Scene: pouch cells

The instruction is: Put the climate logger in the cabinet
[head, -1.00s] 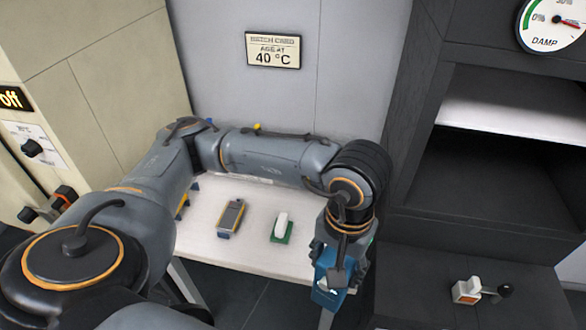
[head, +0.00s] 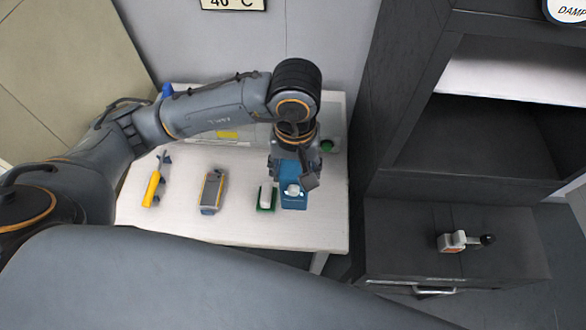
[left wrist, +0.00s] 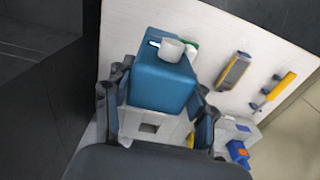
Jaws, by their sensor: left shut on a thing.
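My left gripper (head: 292,172) points down over the right part of the white table (head: 230,232). It is shut on a blue box with a white round cap, which I take to be the climate logger (head: 293,198). The box also shows between the fingers in the left wrist view (left wrist: 160,82). I cannot tell whether it touches the table. The dark cabinet (head: 400,95) stands to the right, with an open compartment (head: 480,140) under a light shelf. My right gripper is not in view.
Close left of the box is a green block with a white top (head: 266,197). Further left lie a grey-yellow meter (head: 212,190) and a yellow-handled tool (head: 151,188). A small white device with a black knob (head: 455,241) sits on the cabinet's low front ledge.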

